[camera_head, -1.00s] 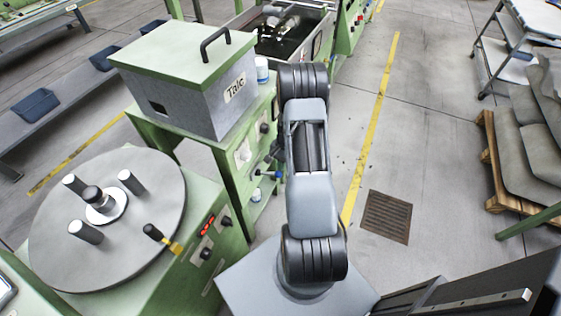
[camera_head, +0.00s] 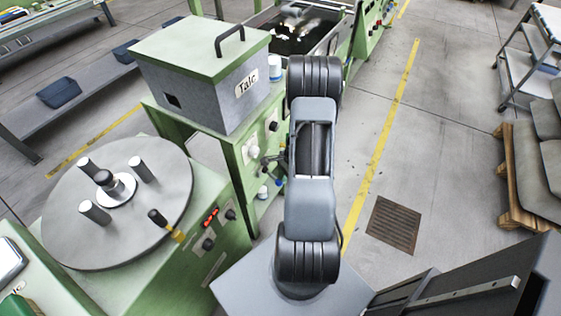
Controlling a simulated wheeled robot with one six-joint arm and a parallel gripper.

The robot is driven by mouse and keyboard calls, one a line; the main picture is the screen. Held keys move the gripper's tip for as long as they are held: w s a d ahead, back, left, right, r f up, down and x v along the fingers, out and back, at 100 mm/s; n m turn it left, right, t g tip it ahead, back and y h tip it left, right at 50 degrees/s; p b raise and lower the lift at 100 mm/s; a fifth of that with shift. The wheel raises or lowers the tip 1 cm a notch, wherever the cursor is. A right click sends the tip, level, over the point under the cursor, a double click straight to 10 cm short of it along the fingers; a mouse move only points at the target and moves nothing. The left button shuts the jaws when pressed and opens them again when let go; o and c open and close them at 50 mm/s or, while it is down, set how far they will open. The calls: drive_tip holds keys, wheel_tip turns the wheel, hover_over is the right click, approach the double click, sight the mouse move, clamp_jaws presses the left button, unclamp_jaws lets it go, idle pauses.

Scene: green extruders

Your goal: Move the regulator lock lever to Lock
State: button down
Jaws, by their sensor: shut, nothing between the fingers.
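My arm reaches forward over the floor beside the green talc stand (camera_head: 235,165). My gripper (camera_head: 268,161) shows only as a small dark shape left of the arm, close to the stand's control side. It is shut and empty; the arm hides most of it. A small blue part (camera_head: 279,182) shows just below it, partly behind the arm. I cannot tell whether this belongs to the regulator lock lever. No Lock marking can be read, and the lever's position cannot be made out. I cannot tell whether the gripper touches anything.
A grey box (camera_head: 205,90) marked Talc sits on the stand, with a white container (camera_head: 275,68) beside it. A round turntable (camera_head: 75,225) with pegs is at left. A floor grate (camera_head: 393,223) and open floor lie right; a loaded pallet (camera_head: 512,190) stands farther right.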

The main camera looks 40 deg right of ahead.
drive_tip(key=shift+s+a, duration=0.1)
idle(0.6)
drive_tip(key=d+f+p+v, duration=0.1)
drive_tip(key=d+p+v, duration=0.1)
drive_tip(key=v, duration=2)
drive_tip(key=shift+d+p, duration=0.3)
drive_tip(key=shift+d, duration=0.5)
drive_tip(key=shift+f, duration=0.1)
